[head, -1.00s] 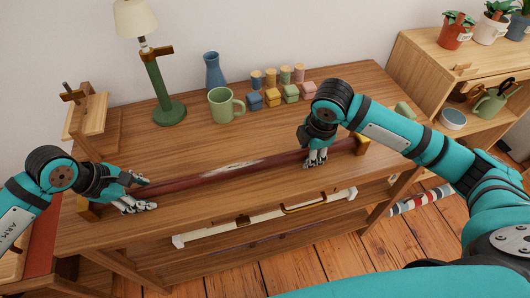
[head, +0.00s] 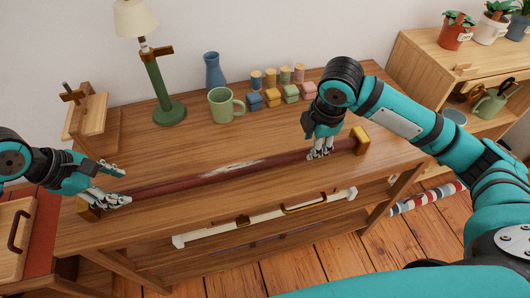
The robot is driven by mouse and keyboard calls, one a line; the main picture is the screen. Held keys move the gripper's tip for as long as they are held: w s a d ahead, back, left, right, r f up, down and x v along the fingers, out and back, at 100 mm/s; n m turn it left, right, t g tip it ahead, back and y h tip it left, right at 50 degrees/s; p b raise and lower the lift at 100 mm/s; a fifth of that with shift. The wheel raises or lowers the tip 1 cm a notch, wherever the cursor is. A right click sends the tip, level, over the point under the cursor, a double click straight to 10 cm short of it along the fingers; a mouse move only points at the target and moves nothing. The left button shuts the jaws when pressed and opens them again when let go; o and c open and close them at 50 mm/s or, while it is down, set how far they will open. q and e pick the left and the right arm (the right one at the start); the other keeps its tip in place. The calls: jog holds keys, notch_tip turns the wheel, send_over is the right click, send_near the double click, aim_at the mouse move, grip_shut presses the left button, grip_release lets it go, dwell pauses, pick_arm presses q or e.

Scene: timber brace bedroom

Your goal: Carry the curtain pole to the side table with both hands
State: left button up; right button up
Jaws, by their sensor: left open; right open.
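The curtain pole (head: 225,172) is a long dark red rod with a worn pale patch near its middle and brass-coloured square ends. It lies along the front of the wooden table (head: 190,215). My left gripper (head: 122,186) is open at the pole's left end, with its fingers apart around or just beside the rod; I cannot tell whether they touch it. My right gripper (head: 320,152) is open over the pole near its right end, its fingers pointing down at the rod. Part of the pole there is hidden by the fingers.
A green lamp (head: 160,85), blue vase (head: 213,72), green mug (head: 225,106) and several small blocks and cylinders stand behind the pole. A white rail (head: 265,217) runs below the tabletop's front. A shelf unit (head: 440,60) with plants stands at the right.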

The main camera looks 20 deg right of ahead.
notch_tip(320, 180, up, 7)
jog(key=s, duration=0.1)
jog(key=shift+s+f, duration=0.2)
jog(key=shift+a+f, duration=0.1)
dwell(0.4)
